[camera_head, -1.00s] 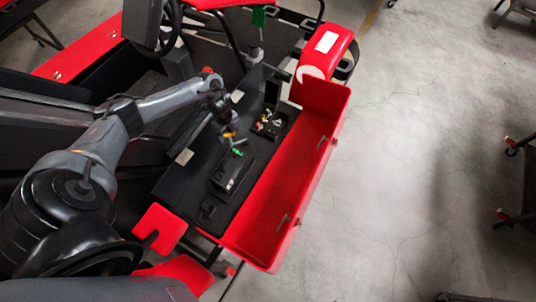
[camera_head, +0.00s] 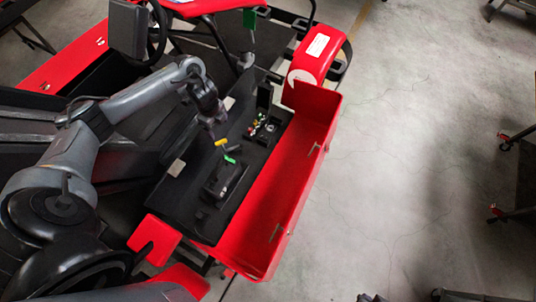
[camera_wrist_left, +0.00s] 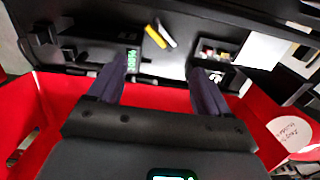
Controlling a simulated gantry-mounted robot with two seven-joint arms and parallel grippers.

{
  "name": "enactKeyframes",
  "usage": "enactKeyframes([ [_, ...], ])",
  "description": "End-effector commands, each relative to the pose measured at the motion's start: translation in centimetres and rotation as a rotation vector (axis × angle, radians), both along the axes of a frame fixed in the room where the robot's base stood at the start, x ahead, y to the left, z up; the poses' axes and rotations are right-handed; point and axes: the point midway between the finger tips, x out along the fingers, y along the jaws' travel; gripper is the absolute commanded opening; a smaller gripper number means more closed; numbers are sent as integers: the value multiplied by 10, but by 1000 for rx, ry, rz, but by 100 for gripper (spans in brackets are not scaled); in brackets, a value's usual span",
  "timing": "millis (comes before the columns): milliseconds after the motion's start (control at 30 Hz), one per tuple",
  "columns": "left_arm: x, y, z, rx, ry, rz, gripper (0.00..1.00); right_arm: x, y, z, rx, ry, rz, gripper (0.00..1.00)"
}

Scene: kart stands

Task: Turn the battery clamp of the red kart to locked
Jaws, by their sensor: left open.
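The red kart (camera_head: 327,118) has a red side tray and a dark deck. On the deck sits a black battery box (camera_head: 226,184), with a green part (camera_head: 230,160) at its end and a yellow bar (camera_head: 222,142) just beyond. The wrist view shows the yellow bar (camera_wrist_left: 156,37) slanting and the green part (camera_wrist_left: 131,60) near a fingertip. The bar may be the clamp lever; I cannot read its setting. My left gripper (camera_head: 211,133) hangs over the deck by the bar. In the wrist view its fingers (camera_wrist_left: 156,72) are apart with nothing held between them.
A small black holder with coloured bits (camera_head: 262,130) sits on the deck right of the gripper. The steering wheel (camera_head: 155,25) and red frame rise behind. The tray wall edges the deck on the right; open concrete floor (camera_head: 400,150) lies beyond.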

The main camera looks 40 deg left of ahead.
Motion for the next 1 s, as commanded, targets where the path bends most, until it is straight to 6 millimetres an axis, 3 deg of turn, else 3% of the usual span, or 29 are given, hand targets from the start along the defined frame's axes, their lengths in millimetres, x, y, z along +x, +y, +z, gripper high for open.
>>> enactKeyframes([
  [33, -1, -15, -8, -11, -9, -14, 79, 0, 1, 2, 1, -1, 1, 0],
  [500, 17, -105, -28, -49, -180, -46, 79, 2, 1, 10, 5, -4, -3, 0],
  [1000, 16, -204, -18, -121, -361, 55, 79, 2, 2, 20, 9, -6, -6, 0],
])
